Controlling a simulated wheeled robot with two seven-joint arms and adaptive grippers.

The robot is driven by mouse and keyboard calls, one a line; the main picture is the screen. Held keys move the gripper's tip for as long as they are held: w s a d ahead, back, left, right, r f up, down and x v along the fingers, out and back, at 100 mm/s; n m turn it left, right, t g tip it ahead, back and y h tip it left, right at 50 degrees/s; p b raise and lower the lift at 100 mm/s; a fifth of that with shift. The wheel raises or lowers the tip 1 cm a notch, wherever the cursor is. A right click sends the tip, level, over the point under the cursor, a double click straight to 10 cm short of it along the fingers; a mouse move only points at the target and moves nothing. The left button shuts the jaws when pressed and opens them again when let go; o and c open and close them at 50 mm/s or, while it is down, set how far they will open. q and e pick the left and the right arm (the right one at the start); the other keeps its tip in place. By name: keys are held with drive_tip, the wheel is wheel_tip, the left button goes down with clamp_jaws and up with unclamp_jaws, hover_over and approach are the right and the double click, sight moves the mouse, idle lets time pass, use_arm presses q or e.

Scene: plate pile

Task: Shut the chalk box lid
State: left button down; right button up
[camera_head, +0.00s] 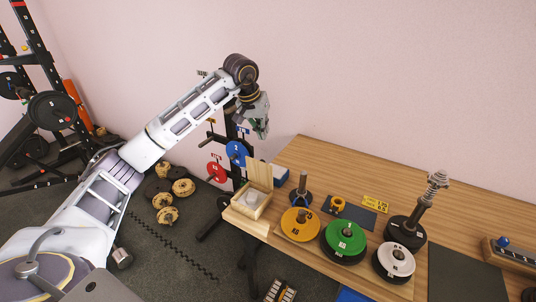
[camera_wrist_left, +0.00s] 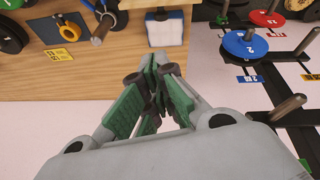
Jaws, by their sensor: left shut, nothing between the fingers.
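The wooden chalk box (camera_head: 247,212) stands at the left end of the table, with white contents showing inside. Its lid (camera_head: 260,174) stands upright at the back, so the box is open. My left gripper (camera_head: 262,131) is in the air above and behind the box, apart from the lid. In the left wrist view its green-padded fingers (camera_wrist_left: 150,85) are shut with nothing between them. My right gripper is in neither view.
Yellow (camera_head: 301,224), green (camera_head: 344,236) and white (camera_head: 396,259) plates lie on the wooden table (camera_head: 310,155). A rack with blue and red plates (camera_head: 236,152) stands beyond the table's left end.

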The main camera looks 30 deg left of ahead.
sight(261, 171)
use_arm(q)
wheel_tip(261, 171, down, 10)
drive_tip(key=w+m+b, duration=0.1)
drive_tip(key=m+b, duration=0.1)
drive_tip(key=m, duration=0.1)
drive_tip(key=shift+w+d+f+t, duration=0.2)
drive_tip(key=shift+w+d+t, duration=0.2)
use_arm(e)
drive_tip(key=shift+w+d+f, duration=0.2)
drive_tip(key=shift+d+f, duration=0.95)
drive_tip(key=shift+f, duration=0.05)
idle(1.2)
